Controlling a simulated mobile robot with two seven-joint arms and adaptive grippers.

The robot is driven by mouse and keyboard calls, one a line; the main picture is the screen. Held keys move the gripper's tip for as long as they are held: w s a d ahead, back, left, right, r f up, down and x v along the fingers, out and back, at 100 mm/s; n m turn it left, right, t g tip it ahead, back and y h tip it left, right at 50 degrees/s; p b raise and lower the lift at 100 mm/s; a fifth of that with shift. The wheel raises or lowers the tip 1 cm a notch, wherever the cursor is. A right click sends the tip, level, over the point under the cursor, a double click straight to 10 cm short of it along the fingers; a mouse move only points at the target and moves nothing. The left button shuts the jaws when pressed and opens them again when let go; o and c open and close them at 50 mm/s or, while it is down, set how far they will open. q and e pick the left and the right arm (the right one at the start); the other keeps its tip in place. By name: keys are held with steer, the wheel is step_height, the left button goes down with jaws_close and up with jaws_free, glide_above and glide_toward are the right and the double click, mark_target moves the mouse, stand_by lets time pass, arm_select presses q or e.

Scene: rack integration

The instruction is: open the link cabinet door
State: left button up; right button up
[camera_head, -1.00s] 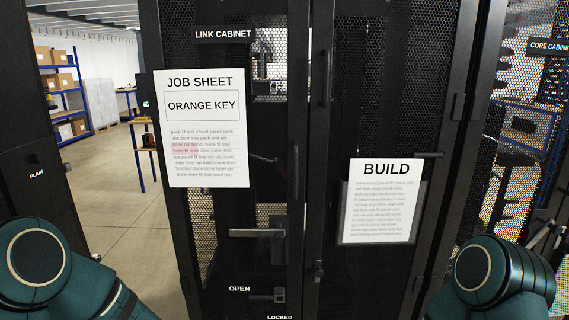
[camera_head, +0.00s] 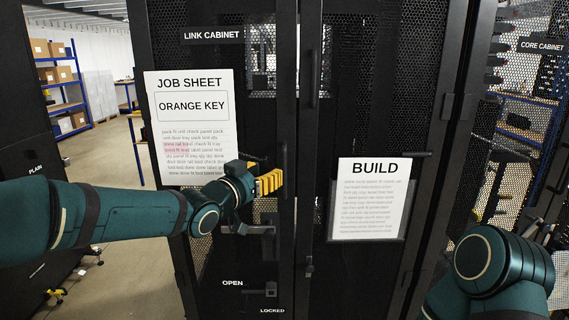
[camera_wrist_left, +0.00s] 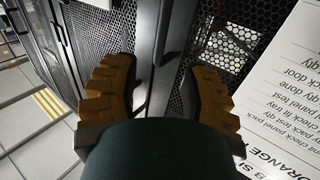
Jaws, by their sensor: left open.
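The link cabinet door (camera_head: 215,60) is a black mesh door, standing shut, with a "LINK CABINET" label at its top and a job sheet reading "ORANGE KEY" (camera_head: 190,120) on it. A horizontal lever handle (camera_head: 250,229) sits low on the door, above the "OPEN" and "LOCKED" labels and a small lock (camera_head: 270,289). My left gripper (camera_head: 279,180), with orange-yellow fingers, is in front of the door, above the lever and right of the sheet. My right gripper is not in view.
A neighbouring black door with a "BUILD" sheet (camera_head: 372,200) and a vertical handle (camera_head: 324,75) stands at right. The core cabinet (camera_head: 540,46) is at far right. A "PLAIN" panel (camera_head: 35,168) is at left. Open floor (camera_head: 125,230) and shelving lie behind on the left.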

mark_target(283, 163)
arm_select(q)
steer(key=x, duration=0.8)
steer(key=shift+w+d, duration=0.15)
steer(key=shift+c, duration=0.3)
jaws_close()
